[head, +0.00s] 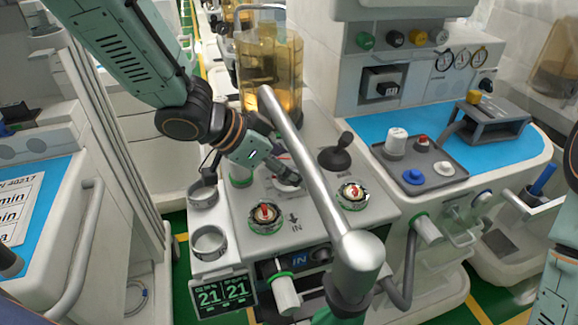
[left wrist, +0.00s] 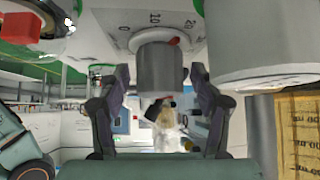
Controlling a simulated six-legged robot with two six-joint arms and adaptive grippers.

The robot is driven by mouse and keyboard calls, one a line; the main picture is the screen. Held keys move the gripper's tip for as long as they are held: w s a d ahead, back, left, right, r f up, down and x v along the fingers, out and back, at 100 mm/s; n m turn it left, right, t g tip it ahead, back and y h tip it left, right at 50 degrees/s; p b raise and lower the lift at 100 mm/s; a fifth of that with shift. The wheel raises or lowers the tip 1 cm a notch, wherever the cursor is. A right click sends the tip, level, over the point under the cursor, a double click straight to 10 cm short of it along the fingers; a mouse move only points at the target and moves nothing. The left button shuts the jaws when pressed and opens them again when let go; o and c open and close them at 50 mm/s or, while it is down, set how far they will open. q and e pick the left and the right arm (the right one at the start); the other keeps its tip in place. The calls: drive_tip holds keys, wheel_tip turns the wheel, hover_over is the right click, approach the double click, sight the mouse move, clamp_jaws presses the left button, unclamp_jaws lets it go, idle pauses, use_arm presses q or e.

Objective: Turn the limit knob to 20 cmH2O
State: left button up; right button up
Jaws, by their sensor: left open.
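The limit knob (left wrist: 162,68) is a grey cylinder under a white dial face (left wrist: 112,22) in the left wrist view. The dial shows 10 and 20. A red mark at the knob's base lies to the right of the 10, toward the 20; its exact reading is unclear. My left gripper (left wrist: 160,82) is open, with one finger on each side of the knob; I cannot tell if either touches it. In the head view my left gripper (head: 284,178) is over the white-topped unit and hides most of the knob. My right gripper is not in view.
A grey bar (head: 305,160) crosses in front of the unit. Two red-and-white round valves (head: 265,214) (head: 353,193) and a black lever (head: 335,155) are near. An amber canister (head: 270,70) stands behind. A grey tray (head: 425,165) lies on the blue worktop.

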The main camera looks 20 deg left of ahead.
use_arm(q)
drive_tip(key=shift+s+a+r, duration=0.1)
drive_tip(key=shift+s+a, duration=0.05)
drive_tip(key=shift+c, duration=0.6)
drive_tip(key=c, duration=1)
drive_tip(key=p, duration=0.3)
drive_tip(key=shift+r+m+g, duration=0.2)
drive_tip(key=shift+m+g, duration=0.1)
drive_tip(key=shift+m, duration=0.1)
drive_tip(key=shift+c, duration=0.2)
drive_tip(key=shift+w+f+m+h+p, duration=0.2)
drive_tip(key=shift+m+h+p, duration=0.2)
drive_tip(key=shift+p, duration=0.8)
drive_tip(key=o, duration=1.2)
drive_tip(key=shift+s, duration=0.15)
drive_tip(key=shift+c, duration=0.2)
